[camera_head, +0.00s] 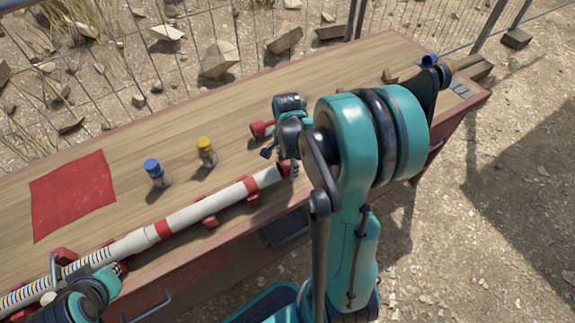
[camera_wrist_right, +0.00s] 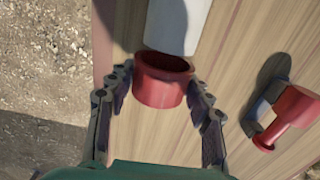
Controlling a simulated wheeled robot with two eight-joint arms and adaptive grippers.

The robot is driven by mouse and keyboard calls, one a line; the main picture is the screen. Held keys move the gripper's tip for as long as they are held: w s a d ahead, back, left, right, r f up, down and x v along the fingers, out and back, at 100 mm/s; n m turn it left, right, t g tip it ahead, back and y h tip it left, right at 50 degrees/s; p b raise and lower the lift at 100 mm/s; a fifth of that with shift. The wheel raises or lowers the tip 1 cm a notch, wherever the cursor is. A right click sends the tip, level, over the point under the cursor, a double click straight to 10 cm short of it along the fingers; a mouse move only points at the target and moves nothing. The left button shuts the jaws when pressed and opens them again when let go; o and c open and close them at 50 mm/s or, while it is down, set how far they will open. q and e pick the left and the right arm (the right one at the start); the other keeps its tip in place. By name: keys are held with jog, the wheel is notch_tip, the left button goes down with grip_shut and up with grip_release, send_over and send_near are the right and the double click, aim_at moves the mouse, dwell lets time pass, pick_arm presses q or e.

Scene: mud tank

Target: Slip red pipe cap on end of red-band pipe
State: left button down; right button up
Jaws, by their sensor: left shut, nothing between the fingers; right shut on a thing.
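The white red-band pipe (camera_head: 205,207) lies along the front of the table in red supports, with a red band (camera_head: 163,228) partway along it. Its right end reaches my right gripper (camera_head: 285,157). In the right wrist view my right gripper (camera_wrist_right: 160,92) is shut around the red pipe cap (camera_wrist_right: 160,88). The cap's dark open mouth faces the white pipe end (camera_wrist_right: 178,25), close to it and roughly in line. I cannot tell whether they touch. The cap shows small in the head view (camera_head: 285,168). My left gripper (camera_head: 108,280) is shut and empty, low left beside the pipe.
A blue-capped bottle (camera_head: 157,173) and a yellow-capped bottle (camera_head: 207,152) stand behind the pipe. A red mat (camera_head: 72,194) lies at the left. A red fitting (camera_wrist_right: 290,112) lies right of the cap in the wrist view. The table's middle back is clear.

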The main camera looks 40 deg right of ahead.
aim_at(273, 170)
jog(key=shift+a, duration=0.15)
jog(key=shift+w+a, duration=0.15)
jog(key=shift+a, duration=1)
jog(key=shift+w+a, duration=0.1)
jog(key=shift+a, duration=1)
jog(key=shift+a, duration=0.1)
jog(key=o, duration=1)
notch_tip(273, 170, up, 12)
jog(key=shift+a, duration=0.1)
